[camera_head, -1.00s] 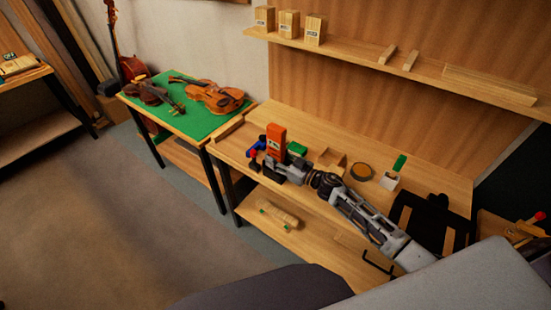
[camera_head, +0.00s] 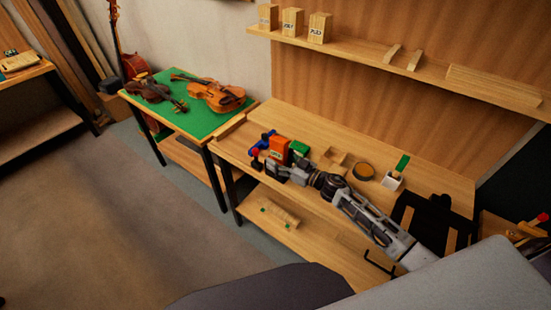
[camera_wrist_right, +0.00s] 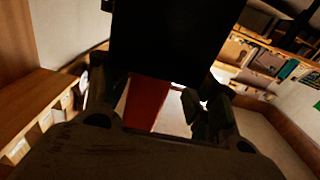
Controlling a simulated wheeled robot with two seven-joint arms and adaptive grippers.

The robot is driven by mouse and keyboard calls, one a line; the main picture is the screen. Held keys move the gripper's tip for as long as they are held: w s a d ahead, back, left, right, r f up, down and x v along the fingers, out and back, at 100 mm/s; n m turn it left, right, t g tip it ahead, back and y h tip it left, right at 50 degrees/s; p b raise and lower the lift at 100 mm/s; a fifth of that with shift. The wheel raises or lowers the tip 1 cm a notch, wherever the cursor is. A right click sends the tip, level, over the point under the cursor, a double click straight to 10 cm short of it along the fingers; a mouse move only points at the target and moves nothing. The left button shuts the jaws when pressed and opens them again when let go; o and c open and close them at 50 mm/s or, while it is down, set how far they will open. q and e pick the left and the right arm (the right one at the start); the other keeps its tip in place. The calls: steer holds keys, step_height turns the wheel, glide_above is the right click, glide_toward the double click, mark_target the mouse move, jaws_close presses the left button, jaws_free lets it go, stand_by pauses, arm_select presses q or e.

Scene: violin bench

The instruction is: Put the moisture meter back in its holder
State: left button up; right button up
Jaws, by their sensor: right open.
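The moisture meter, an orange block with a pale label (camera_head: 279,147), stands upright near the left end of the workbench. Its lower part is hidden behind my right gripper (camera_head: 278,168), so I cannot tell how it sits in a holder; no holder shows clearly. My right gripper is open, with its fingers at the meter's lower part. In the right wrist view a red-orange strip, likely the meter (camera_wrist_right: 147,104), shows between the dark fingers (camera_wrist_right: 162,108). Whether they touch it is not clear. My left gripper is not in view.
Blue and red tools (camera_head: 262,143) stand just left of the meter, and a green-topped item (camera_head: 299,149) just right. Violins lie on the green table (camera_head: 203,122).

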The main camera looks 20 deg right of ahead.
mark_target(285, 164)
steer(key=shift+s+d+f, duration=0.4)
steer(key=shift+s+d, duration=0.15)
steer(key=shift+s, duration=0.05)
steer(key=shift+s+d+f, duration=0.35)
steer(key=shift+s+d, duration=0.2)
steer(key=shift+s, duration=0.05)
steer(key=shift+v, duration=1.8)
steer(key=shift+s+d+r, duration=0.25)
steer(key=shift+s+d, duration=0.15)
steer(key=shift+s, duration=0.25)
steer(key=shift+s+d+r, duration=0.2)
steer(key=shift+s+d, duration=0.25)
steer(key=shift+s, duration=0.2)
steer(key=shift+s+d+r, duration=0.25)
steer(key=shift+s+d, duration=0.15)
steer(key=shift+s, duration=0.3)
